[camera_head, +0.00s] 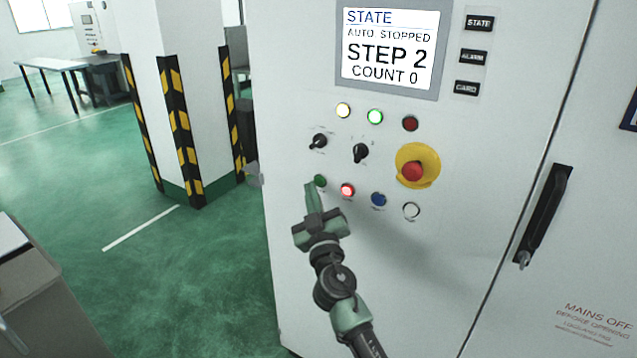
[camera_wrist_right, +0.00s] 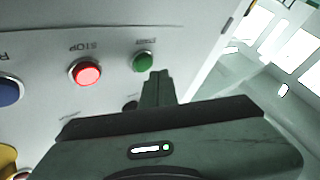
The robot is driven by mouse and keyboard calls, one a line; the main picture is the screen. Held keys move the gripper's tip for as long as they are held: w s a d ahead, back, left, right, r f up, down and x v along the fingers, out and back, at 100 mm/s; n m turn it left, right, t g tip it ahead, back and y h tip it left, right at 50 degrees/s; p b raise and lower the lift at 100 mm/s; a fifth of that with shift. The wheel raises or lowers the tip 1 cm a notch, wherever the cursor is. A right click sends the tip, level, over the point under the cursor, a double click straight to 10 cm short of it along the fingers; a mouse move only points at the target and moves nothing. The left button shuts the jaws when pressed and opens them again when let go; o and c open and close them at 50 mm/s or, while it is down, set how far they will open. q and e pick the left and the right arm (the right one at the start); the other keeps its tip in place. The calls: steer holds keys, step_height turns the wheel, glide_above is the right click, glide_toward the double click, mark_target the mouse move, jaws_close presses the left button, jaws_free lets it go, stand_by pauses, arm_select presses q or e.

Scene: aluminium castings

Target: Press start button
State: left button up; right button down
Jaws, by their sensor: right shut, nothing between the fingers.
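The green start button (camera_head: 320,181) is at the left end of the lower button row on the white control cabinet (camera_head: 460,280). It also shows in the right wrist view (camera_wrist_right: 143,61), labelled START. My right gripper (camera_head: 311,187) is shut and empty, with its fingertips just below the button in the head view. In the right wrist view its fingertips (camera_wrist_right: 158,74) appear close beside the button. I cannot tell whether they touch it. The screen (camera_head: 388,48) reads "AUTO STOPPED", "STEP 2", "COUNT 0". My left gripper is not in view.
The lit red STOP button (camera_head: 347,190) is just right of the start button, then a blue button (camera_head: 378,199) and a white one (camera_head: 411,211). A red emergency stop (camera_head: 412,171) on yellow and two black knobs sit above. A striped pillar (camera_head: 180,110) stands left.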

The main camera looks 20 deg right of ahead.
steer(key=shift+w+d, duration=0.15)
steer(key=shift+d, duration=0.05)
stand_by(0.6)
steer(key=shift+w+d, duration=0.15)
steer(key=shift+d, duration=0.05)
